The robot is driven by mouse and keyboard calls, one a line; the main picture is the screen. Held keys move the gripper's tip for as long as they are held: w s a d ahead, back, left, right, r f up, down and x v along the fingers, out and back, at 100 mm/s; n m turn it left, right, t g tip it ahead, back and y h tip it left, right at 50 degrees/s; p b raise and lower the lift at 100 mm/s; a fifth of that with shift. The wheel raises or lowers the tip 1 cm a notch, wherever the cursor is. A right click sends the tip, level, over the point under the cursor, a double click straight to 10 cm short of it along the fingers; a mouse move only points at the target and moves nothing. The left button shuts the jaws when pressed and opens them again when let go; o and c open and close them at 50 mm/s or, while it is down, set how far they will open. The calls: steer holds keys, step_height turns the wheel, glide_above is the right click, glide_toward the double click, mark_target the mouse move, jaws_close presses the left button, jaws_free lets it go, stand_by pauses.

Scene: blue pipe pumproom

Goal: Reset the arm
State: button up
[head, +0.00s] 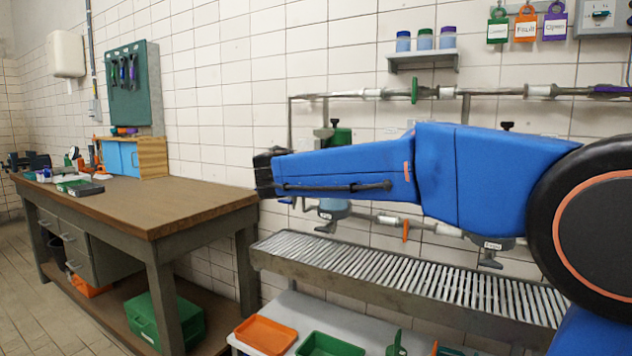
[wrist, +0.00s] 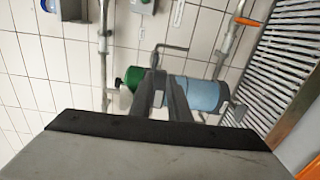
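My blue arm spans the head view from the right edge to the left, roughly level, above the slatted metal rack. It ends in a dark part near the workbench's right end; my fingers cannot be made out there. In the wrist view my gripper (wrist: 160,80) points up the picture, its two dark fingers close together at the tips. I cannot tell whether a gap is left between them. No held object shows clearly. Behind the fingers is a cylinder with a green end and a light blue body (wrist: 204,95).
A wooden workbench (head: 150,205) stands at left, with a blue-fronted cabinet (head: 121,158) on it. The slatted rack (head: 400,275) runs below my arm. Orange (head: 266,334) and green (head: 330,345) trays lie on the low surface in front. Pipes and a small shelf (head: 422,57) are on the tiled wall.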

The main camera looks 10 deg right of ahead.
steer(key=s+d+f+m+g+y, duration=0.3)
steer(key=s+d+f+m+g, duration=0.3)
steer(key=s+d+f, duration=1.15)
steer(key=s+a+f+m+g+y, duration=0.1)
steer(key=s+f+m+y, duration=0.1)
steer(key=s+f, duration=0.7)
steer(key=s+a+f+m+g+y, duration=0.1)
steer(key=s+f+y, duration=0.4)
steer(key=s, duration=1.3)
step_height(320, 180, down, 4)
steer(key=shift+a+f+m+g, duration=0.15)
steer(key=shift+m+g, duration=0.55)
steer(key=shift+m, duration=0.3)
